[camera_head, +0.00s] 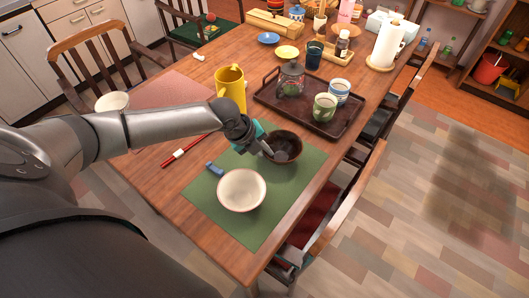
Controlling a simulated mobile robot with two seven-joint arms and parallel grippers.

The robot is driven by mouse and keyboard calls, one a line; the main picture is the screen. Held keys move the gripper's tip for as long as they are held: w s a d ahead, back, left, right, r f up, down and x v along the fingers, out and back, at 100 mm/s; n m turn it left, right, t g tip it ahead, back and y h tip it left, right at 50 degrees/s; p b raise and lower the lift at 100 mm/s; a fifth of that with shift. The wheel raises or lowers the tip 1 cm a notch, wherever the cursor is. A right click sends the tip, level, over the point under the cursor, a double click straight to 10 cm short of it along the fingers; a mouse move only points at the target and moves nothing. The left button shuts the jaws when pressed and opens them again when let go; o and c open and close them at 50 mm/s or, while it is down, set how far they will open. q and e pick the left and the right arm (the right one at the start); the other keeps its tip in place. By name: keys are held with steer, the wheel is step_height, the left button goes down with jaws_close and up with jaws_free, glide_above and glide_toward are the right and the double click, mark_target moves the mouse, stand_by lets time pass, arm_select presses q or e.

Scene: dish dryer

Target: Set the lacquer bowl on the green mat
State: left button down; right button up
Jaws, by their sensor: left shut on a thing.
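The dark lacquer bowl (288,145) is at the far end of the green mat (272,206). It looks roughly upright, and I cannot tell whether its base touches the mat. My left gripper (264,146) reaches in from the left and is shut on the near left side of the bowl, hiding part of its rim. A cream bowl (241,189) stands on the near part of the mat. My right gripper is not in view.
A dark tray (262,96) with cups and a glass jar lies just beyond the bowl. A yellow pitcher (231,88) stands behind my left gripper. A small blue object (214,169) and red chopsticks (185,150) lie to the left. The mat's right part is bare.

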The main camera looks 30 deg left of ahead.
arm_select(q)
steer(key=shift+f, duration=0.1)
steer(key=c, duration=0.9)
jaws_free()
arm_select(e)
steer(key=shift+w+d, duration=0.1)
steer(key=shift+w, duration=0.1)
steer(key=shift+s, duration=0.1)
arm_select(q)
steer(key=shift+r, duration=0.25)
steer(key=p+v, duration=0.3)
steer(key=v, duration=0.9)
steer(key=shift+p, duration=0.35)
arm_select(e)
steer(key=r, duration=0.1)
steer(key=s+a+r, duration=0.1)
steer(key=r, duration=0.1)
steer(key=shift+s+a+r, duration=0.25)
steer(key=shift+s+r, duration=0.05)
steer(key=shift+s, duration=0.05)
